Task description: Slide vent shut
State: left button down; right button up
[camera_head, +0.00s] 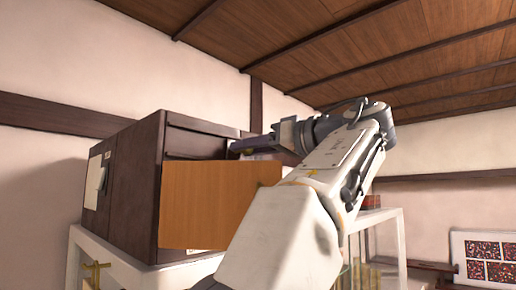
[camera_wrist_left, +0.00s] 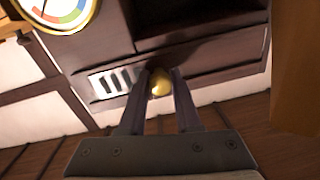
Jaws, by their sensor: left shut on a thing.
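The vent (camera_wrist_left: 110,81) shows in the left wrist view as a pale strip crossed by dark bars, set in the dark brown cabinet front. A round brass knob (camera_wrist_left: 160,84) is beside it, to the right in that view. My left gripper (camera_wrist_left: 161,75) is shut on the knob, with a dark finger on each side. In the head view my left gripper (camera_head: 238,147) reaches the upper front of the cabinet (camera_head: 135,185). The vent and knob cannot be made out there. My right gripper is not in view.
An orange-brown wooden panel (camera_head: 215,205) stands out from the cabinet front, just below my left gripper. The cabinet rests on a white stand (camera_head: 120,262). A round dial with coloured bands (camera_wrist_left: 58,10) shows in the left wrist view. A framed picture (camera_head: 485,258) is at the far right.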

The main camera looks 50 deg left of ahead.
pick_arm(q)
jog(key=shift+w+r, duration=0.15)
jog(key=shift+w, duration=0.4)
jog(key=c, duration=0.6)
grip_release()
jog(key=shift+w, duration=0.15)
jog(key=d, duration=0.7)
jog(key=w+d, duration=0.1)
jog(key=d, duration=0.2)
jog(key=shift+d+b, duration=0.15)
jog(key=shift+b, duration=0.25)
